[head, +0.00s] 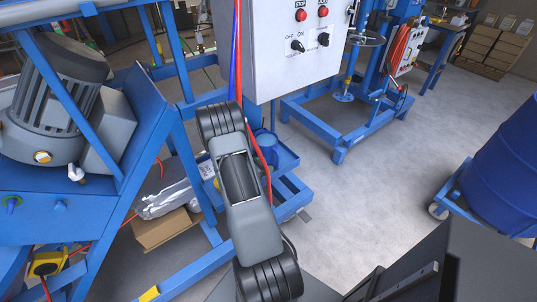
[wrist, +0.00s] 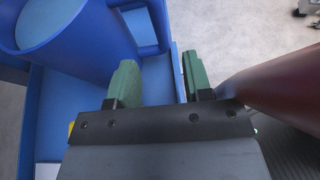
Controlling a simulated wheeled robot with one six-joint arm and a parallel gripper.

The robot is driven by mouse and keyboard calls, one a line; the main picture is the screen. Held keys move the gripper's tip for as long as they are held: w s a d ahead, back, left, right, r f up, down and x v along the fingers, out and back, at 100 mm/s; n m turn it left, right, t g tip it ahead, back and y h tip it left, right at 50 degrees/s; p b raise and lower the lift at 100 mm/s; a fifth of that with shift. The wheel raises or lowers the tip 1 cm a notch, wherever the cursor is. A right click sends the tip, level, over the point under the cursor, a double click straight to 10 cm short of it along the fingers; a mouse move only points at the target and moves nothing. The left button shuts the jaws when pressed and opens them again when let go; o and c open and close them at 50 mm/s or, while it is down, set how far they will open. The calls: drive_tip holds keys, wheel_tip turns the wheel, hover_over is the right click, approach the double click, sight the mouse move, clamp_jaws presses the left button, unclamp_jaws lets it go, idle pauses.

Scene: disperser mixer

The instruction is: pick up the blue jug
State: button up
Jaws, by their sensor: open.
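The blue jug (head: 267,145) sits on a small blue tray (head: 287,158) low on the blue frame, partly hidden behind my arm in the head view. In the wrist view the jug (wrist: 88,50) fills the upper left, close to my gripper. My gripper (wrist: 160,78) has two green fingers spread apart, with nothing held between them. The jug's body lies left of the left finger. In the head view my arm hides the fingers.
A dark red tube (wrist: 275,82) runs close to the right finger. A white control box (head: 293,50) hangs above the tray. A grey motor (head: 60,90) on a blue frame stands left. A blue drum (head: 508,165) stands right; the floor between is clear.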

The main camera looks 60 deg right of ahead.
drive_tip(key=shift+p+x, duration=0.35)
drive_tip(key=shift+x, duration=2.8)
drive_tip(key=shift+s+r, duration=0.1)
drive_tip(key=shift+s, duration=0.05)
clamp_jaws()
drive_tip(key=shift+r, duration=0.1)
